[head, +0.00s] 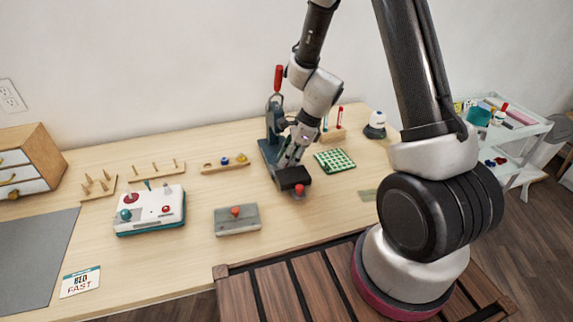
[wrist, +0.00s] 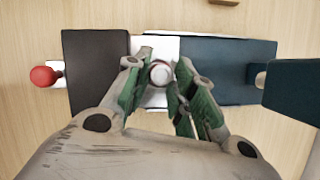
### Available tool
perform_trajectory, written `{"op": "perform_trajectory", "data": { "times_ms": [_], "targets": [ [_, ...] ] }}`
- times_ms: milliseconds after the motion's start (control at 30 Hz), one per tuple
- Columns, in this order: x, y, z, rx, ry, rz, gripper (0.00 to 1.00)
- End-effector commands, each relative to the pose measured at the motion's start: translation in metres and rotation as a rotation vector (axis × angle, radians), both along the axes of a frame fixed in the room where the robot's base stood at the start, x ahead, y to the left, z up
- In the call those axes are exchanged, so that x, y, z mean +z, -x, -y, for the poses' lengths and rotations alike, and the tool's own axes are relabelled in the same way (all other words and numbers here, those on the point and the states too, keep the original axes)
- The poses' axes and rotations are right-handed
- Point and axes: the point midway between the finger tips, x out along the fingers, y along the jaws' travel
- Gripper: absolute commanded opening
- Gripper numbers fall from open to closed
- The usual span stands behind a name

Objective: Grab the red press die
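My gripper (wrist: 163,72) is above the blue press (wrist: 220,65), its green-padded fingers pointing down and apart. A small round pale piece with a faint reddish rim (wrist: 160,73) sits between the fingers on a light plate; I cannot tell for sure that it is the red die. The fingers stand on either side of it with a small gap showing. In the head view my gripper (head: 291,157) is at the press, whose blue column (head: 272,115) and red handle (head: 278,78) rise behind it. The die cannot be made out there.
A dark block (head: 292,178) with a red knob (head: 298,190) projects from the press front. A green grid mat (head: 334,160) lies to the right. A grey box with a red button (head: 237,220) and a white control box (head: 150,210) stand left. The front table is mostly clear.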

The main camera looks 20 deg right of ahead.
Motion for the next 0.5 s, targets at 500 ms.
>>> {"op": "perform_trajectory", "data": {
  "times_ms": [500],
  "targets": [
    [-0.0049, 0.0052, -0.0005, 0.002, 0.001, -0.014, 0.0]
  ]
}}
